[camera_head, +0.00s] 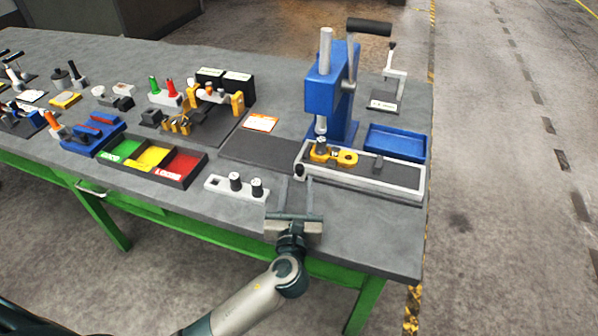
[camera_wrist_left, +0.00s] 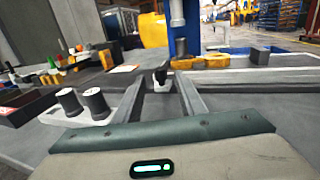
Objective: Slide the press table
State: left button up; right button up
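The press table (camera_head: 400,183) is a long pale-grey bed with a dark top, at the foot of the blue press (camera_head: 328,88). A yellow casting (camera_head: 346,157) sits on it under the press ram. My right gripper is not in view.
A pale block with two dark-sided pegs (camera_head: 236,186) lies left of my gripper. A tray with green, yellow and red compartments (camera_head: 152,158) is farther left. A blue tray (camera_head: 396,142) stands behind the press table. The bench (camera_head: 370,230) is bare at the front right.

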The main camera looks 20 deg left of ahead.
aim_at(299, 171)
pick_arm(q)
jog(key=shift+p+x, duration=0.3)
jog(key=shift+x, duration=1.8)
